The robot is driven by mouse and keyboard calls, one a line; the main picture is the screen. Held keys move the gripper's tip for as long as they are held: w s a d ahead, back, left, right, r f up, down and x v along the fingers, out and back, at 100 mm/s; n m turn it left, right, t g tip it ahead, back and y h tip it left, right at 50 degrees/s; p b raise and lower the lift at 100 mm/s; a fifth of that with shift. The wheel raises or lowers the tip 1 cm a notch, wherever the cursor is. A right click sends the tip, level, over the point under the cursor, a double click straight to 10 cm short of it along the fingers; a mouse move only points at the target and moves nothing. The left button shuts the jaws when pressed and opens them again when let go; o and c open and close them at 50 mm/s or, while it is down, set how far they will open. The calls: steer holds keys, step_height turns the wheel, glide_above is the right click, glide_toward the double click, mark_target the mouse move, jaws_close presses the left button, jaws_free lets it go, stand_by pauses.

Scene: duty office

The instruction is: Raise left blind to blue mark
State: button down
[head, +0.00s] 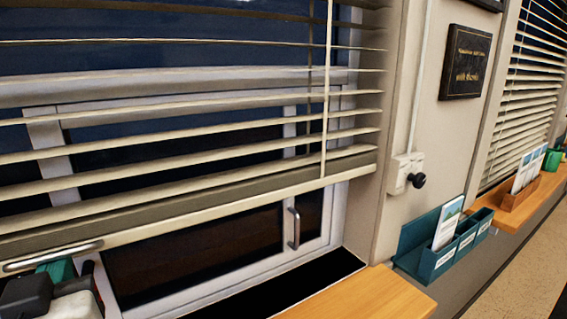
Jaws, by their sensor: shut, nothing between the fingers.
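The left blind (200,194) fills the left and middle of the head view, with cream slats over a dark window. Its bottom rail hangs above the sill, leaving a strip of window showing beneath. A metal bar handle (52,256) is on the rail at the lower left. My gripper (58,272) is at the lower left corner, just below the handle; it is shut and empty. Only part of it shows, and I cannot tell whether it touches the handle. No blue mark can be made out in this view.
A second blind (535,75) hangs at the right. Between them are a wall plaque (466,62), a black knob (417,180) on a white box, and a teal leaflet holder (436,257). A wooden sill (365,296) runs below; its visible top is bare.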

steer(key=shift+f, duration=0.15)
steer(key=shift+f+b, duration=0.5)
steer(key=shift+b, duration=0.05)
steer(key=shift+f, duration=0.15)
steer(key=v, duration=0.9)
steer(key=shift+p, duration=0.35)
stand_by(0.3)
